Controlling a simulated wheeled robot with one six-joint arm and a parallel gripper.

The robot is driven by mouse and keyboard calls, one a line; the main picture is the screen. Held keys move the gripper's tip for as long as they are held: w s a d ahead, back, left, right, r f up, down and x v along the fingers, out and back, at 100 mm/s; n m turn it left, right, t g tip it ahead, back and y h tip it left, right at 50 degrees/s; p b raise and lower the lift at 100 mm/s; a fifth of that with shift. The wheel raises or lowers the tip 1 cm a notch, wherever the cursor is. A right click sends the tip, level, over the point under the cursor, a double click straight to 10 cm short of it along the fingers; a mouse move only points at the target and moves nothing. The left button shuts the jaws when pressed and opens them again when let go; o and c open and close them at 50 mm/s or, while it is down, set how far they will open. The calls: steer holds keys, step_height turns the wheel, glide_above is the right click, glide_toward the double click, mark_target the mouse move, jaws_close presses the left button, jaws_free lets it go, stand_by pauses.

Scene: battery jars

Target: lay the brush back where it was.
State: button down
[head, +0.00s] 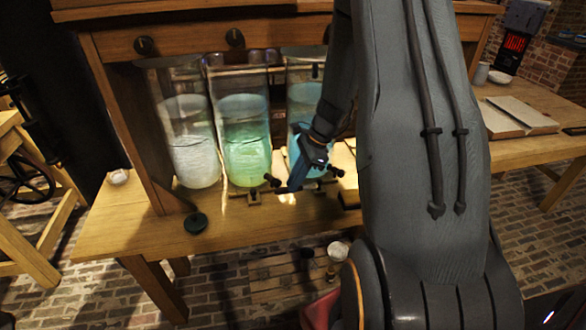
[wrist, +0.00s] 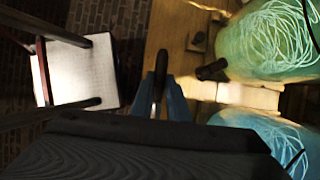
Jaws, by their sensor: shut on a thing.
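My gripper (head: 295,178) is low in front of the blue-glowing jar, above the wooden bench (head: 130,222). In the wrist view its blue jaws (wrist: 158,100) are shut on a slim dark thing (wrist: 160,72), which I take to be the brush. Most of it is hidden by the jaws, and its bristles cannot be made out. In the head view the brush cannot be told apart from the dark jaws.
Three glass jars stand on the bench: white (head: 193,145), green (head: 245,145) and blue (head: 303,103), the last partly behind my arm. Dark knobs (head: 272,180) stick out before them. A dark round lid (head: 195,223) lies front left. A pale-seated stool (wrist: 85,72) stands below.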

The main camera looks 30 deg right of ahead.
steer(key=shift+w+d, duration=0.1)
steer(key=shift+d, duration=0.1)
steer(key=shift+d+f+b, duration=0.15)
steer(key=shift+f+b, duration=0.5)
step_height(320, 180, down, 9)
steer(key=b, duration=0.6)
steer(key=shift+b, duration=0.35)
steer(key=c, duration=1.6)
jaws_free()
steer(key=shift+c, duration=0.2)
